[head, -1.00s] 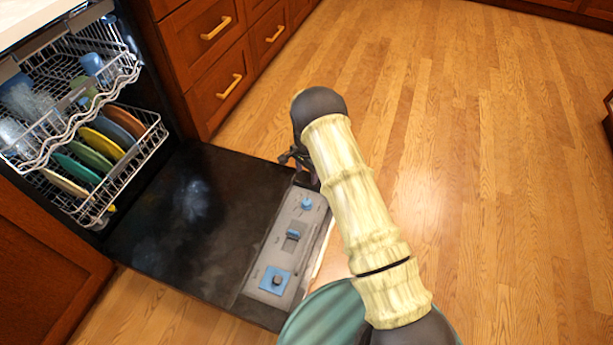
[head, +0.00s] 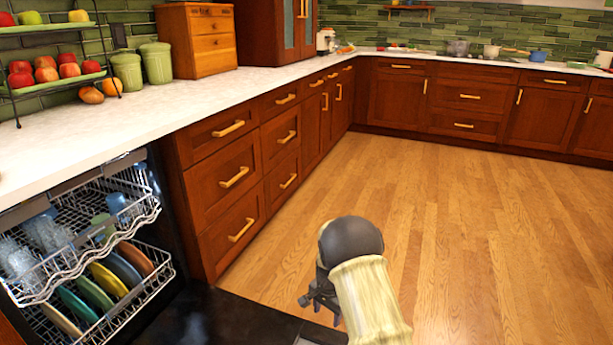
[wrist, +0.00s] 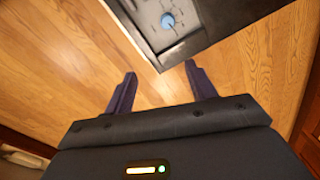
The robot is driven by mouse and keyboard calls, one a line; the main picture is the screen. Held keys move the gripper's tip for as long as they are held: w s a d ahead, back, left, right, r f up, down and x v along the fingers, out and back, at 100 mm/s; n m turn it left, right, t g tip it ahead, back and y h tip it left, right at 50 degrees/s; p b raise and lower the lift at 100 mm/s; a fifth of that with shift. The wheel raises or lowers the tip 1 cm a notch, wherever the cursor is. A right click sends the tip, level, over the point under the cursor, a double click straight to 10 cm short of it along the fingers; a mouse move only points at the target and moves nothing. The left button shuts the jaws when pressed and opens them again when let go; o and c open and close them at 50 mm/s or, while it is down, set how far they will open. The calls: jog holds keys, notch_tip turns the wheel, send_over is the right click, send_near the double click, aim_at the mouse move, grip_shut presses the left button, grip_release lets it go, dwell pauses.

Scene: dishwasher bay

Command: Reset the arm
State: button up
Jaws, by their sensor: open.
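My gripper (head: 322,301) shows at the bottom middle of the head view, beside the far edge of the lowered dishwasher door (head: 222,318). In the wrist view its two dark fingers (wrist: 158,92) are spread apart with nothing between them, and the wood floor shows behind. The rest of my arm runs down out of the head view.
The upper rack (head: 85,240) holds cups and glasses; the lower rack (head: 140,300) holds several coloured plates. Drawers (head: 235,178) stand behind the door. The wood floor (head: 460,220) to the right is clear. The counter (head: 190,100) carries fruit, green canisters and a wooden box.

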jog(key=s+d+r+n+t+p, duration=0.1)
jog(key=s+d+r+n, duration=0.15)
jog(key=s+r, duration=0.4)
jog(key=s+d+r+n+p, duration=0.1)
jog(key=s+d+r, duration=0.25)
jog(key=r, duration=0.55)
jog(key=s+d+r+n+t+p, duration=0.1)
jog(key=s+d+r+n, duration=0.1)
jog(key=s+r, duration=0.45)
jog(key=s+d+r+n+p, duration=0.1)
jog(key=s+r+n+p, duration=0.15)
jog(key=s, duration=0.75)
jog(key=w+p+v, duration=0.2)
jog(key=p+v, duration=1)
jog(key=w+r+p+v, duration=0.1)
jog(key=w+p+v, duration=0.2)
jog(key=p+v, duration=0.9)
jog(key=w+p+v, duration=0.2)
jog(key=p+v, duration=1)
jog(key=shift+w+a+r, duration=0.15)
jog(key=shift+w+r, duration=0.2)
jog(key=shift+r, duration=0.3)
